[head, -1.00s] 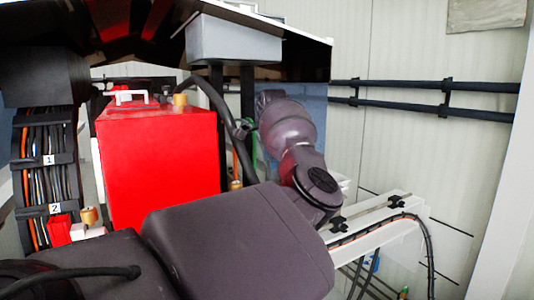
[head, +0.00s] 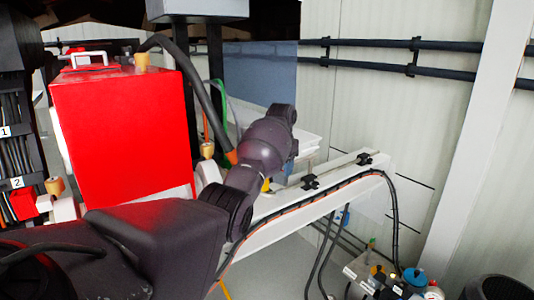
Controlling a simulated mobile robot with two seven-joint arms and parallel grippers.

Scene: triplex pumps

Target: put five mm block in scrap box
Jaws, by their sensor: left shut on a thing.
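My left arm reaches in from the lower left, bends at a dark elbow and runs up beside the red pump housing (head: 122,135). Its upper links stand in front of the white rail. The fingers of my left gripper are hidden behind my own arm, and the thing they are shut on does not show. I cannot make out the five mm block. No box that I can name as the scrap box is visible. My right gripper is not in view.
A white rail (head: 282,216) with black clamps (head: 310,182) and a cable slopes across the middle. A dark round container (head: 497,288) is cut off at bottom right. Small labelled parts and bottles (head: 385,282) stand beside it. Open floor shows below the rail.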

